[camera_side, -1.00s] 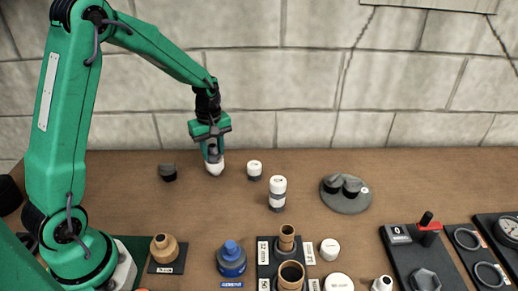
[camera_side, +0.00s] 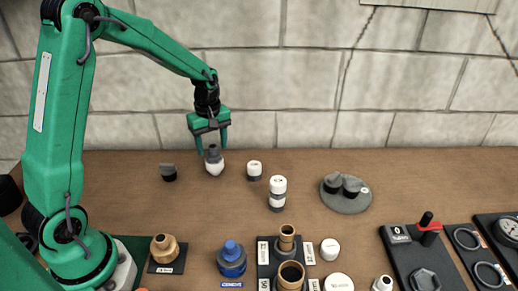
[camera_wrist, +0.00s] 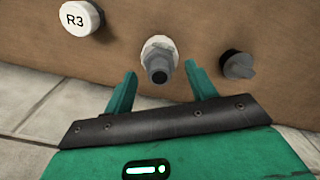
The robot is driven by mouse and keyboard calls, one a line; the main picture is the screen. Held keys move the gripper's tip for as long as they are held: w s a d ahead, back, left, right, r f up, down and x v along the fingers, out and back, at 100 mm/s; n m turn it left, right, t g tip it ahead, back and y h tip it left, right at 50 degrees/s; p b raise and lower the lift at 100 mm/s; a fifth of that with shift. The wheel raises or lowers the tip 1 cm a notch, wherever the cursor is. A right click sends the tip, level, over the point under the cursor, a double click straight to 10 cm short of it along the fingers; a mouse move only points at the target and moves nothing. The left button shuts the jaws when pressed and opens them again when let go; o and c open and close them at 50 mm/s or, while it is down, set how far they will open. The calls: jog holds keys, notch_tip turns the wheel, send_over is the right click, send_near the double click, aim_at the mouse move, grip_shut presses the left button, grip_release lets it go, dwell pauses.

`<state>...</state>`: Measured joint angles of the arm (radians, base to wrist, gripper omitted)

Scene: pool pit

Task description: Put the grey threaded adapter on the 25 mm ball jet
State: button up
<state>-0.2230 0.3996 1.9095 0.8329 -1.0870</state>
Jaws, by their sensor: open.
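A grey piece that looks like the threaded adapter (camera_side: 213,152) stands upright on a white jet fitting (camera_side: 214,168) at the back of the bench. I cannot read a size mark on that fitting. In the wrist view the grey adapter (camera_wrist: 158,69) shows a round open end, with the white hex body (camera_wrist: 155,46) behind it. The two are in contact and look in line. My gripper (camera_side: 212,147) is open and empty just above them, its fingers spread to either side of the grey piece. In the wrist view my gripper (camera_wrist: 160,72) straddles it with gaps.
A dark cap (camera_side: 168,172) stands to the left, a small white fitting (camera_side: 254,170) to the right. Several fittings, including a blue one (camera_side: 231,258), stand in front.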

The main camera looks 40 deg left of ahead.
aim_at(212, 148)
notch_tip(212, 148, up, 10)
dwell(0.5)
dwell(0.5)
jog(key=s+d+r+m+t, duration=0.2)
jog(key=s+d+r+m, duration=0.1)
jog(key=s+m, duration=0.4)
jog(key=s+d+r+m+t, duration=0.3)
jog(key=s+d+m, duration=0.3)
jog(key=s, duration=0.6)
jog(key=shift+s+d+r+m+t, duration=0.25)
jog(key=shift+m+t, duration=0.05)
jog(key=shift+m, duration=0.7)
